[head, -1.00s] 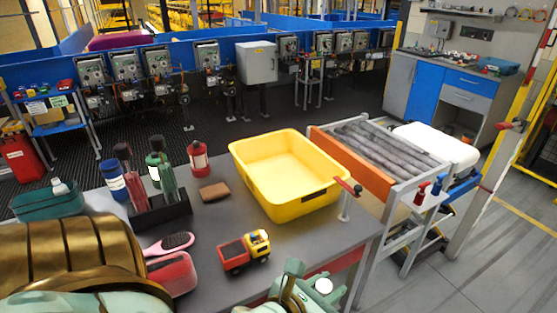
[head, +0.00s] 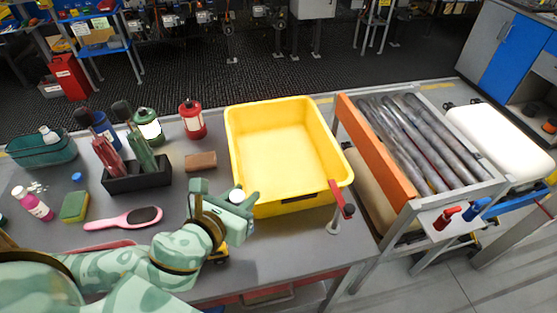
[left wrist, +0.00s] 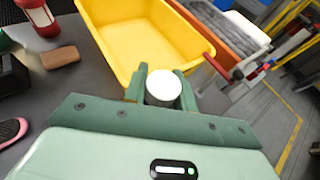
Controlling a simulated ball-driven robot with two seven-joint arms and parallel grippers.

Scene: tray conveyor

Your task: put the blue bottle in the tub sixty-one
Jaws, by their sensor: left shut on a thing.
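The yellow tub (head: 232,150) stands on the grey table; I cannot read a number on it. My left gripper (head: 238,197) is at the tub's near left corner, outside its opening. It is shut on a white-topped thing (head: 236,195), which shows in the left wrist view as a pale cylinder (left wrist: 163,86) between the fingers. The rest of the held thing is hidden, so I cannot tell whether it is the blue bottle. A blue container (head: 103,126) stands behind the black caddy, partly hidden. My right gripper is not in view.
A red-handled clamp (head: 341,200) is at the tub's right front. A roller conveyor (head: 415,140) stands right.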

